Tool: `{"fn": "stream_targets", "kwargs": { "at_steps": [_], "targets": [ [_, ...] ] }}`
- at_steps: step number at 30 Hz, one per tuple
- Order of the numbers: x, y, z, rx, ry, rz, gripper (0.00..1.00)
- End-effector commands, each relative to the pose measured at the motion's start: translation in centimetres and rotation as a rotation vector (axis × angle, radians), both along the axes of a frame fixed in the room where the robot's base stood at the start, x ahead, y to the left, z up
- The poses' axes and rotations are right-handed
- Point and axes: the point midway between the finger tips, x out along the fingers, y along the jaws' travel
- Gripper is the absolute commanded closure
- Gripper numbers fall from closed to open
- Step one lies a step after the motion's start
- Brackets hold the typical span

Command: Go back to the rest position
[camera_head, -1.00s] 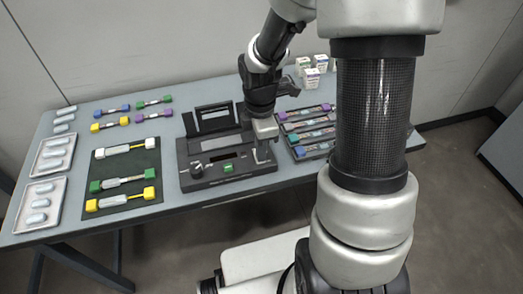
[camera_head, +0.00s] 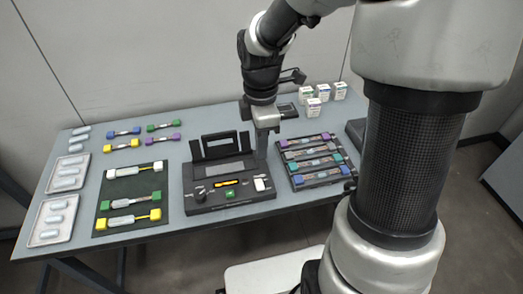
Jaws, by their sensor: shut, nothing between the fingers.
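My gripper (camera_head: 263,153) is shut and empty. It points down above the right rear part of the black splicing machine (camera_head: 230,190), whose lid stands raised at the back. The machine's front has a dark knob, a green button and a pale switch, and a yellow strip shows in its middle. The gripper's fingertips are slim and partly hard to make out. My arm reaches over the table (camera_head: 285,211) from the upper right and hides part of the back.
A dark rack (camera_head: 316,185) with several coloured-end pieces lies right of the machine. A dark mat (camera_head: 104,224) with coloured-end pieces lies left. Two pale trays (camera_head: 39,245) stand at the far left. Small white boxes (camera_head: 313,107) stand at the back right.

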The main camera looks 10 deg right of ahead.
Motion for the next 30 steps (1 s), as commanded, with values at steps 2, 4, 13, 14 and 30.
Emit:
{"fn": "stream_targets", "kwargs": {
  "at_steps": [2,4,13,14,30],
  "targets": [
    [0.0,0.0,0.0,0.0,0.0,0.0,1.0],
    [0.0,0.0,0.0,0.0,0.0,0.0,1.0],
    [0.0,0.0,0.1,0.0,0.0,-0.002,1.0],
    [-0.1,0.0,0.3,-0.001,-0.003,-0.009,1.0],
    [-9.7,-1.7,22.1,0.168,-0.363,-1.143,1.0]
  ]
}}
